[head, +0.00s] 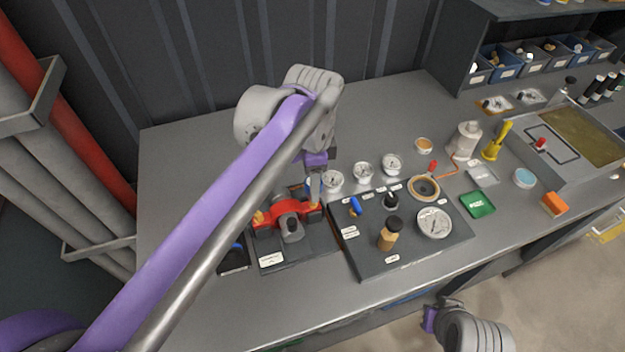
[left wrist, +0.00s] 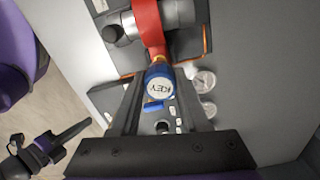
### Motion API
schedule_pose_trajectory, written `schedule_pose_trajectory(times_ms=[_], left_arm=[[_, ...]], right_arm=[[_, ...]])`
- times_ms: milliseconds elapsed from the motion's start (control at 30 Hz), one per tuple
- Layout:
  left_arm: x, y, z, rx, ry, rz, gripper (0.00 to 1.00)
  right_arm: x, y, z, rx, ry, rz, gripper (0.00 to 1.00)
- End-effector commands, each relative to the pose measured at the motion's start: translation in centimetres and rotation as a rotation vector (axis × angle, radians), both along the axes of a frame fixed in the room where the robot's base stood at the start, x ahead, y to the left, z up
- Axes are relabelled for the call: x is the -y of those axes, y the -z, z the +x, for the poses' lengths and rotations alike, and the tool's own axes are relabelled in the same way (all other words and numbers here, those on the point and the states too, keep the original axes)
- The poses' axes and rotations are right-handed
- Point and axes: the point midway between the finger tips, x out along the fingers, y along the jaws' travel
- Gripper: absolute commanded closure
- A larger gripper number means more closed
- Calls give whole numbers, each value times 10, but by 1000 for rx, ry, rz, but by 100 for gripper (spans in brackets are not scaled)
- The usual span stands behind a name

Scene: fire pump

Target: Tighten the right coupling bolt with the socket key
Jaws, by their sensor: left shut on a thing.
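The socket key (left wrist: 159,84), with a blue body and a round white top lettered KEY, is between the fingers of my left gripper (left wrist: 160,88). The gripper is shut on it. In the head view my left gripper (head: 315,190) points down at the right end of the red coupling (head: 290,214). In the left wrist view the red coupling (left wrist: 148,25) runs up from behind the key, with a bit of orange at the key's far end. The right bolt is hidden; I cannot tell whether the key is seated. My right gripper (head: 430,318) is off the bench's front edge, its jaws unclear.
A dark panel (head: 365,262) with a tan-topped knob (head: 389,234), a blue-handled valve and a gauge (head: 434,222) lies right of the coupling. Several gauges stand behind it. A bottle (head: 466,140) and green box (head: 477,204) are further right. The bench's left side (head: 190,180) is clear.

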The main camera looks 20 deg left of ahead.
Motion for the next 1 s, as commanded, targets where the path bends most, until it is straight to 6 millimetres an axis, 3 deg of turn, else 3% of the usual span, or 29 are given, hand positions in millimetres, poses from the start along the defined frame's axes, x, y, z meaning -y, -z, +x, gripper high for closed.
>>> schedule_pose_trajectory(times_ms=[1000], left_arm=[[0,8,0,0,0,0,100]], right_arm=[[0,3,-1,-1,0,0,100]])
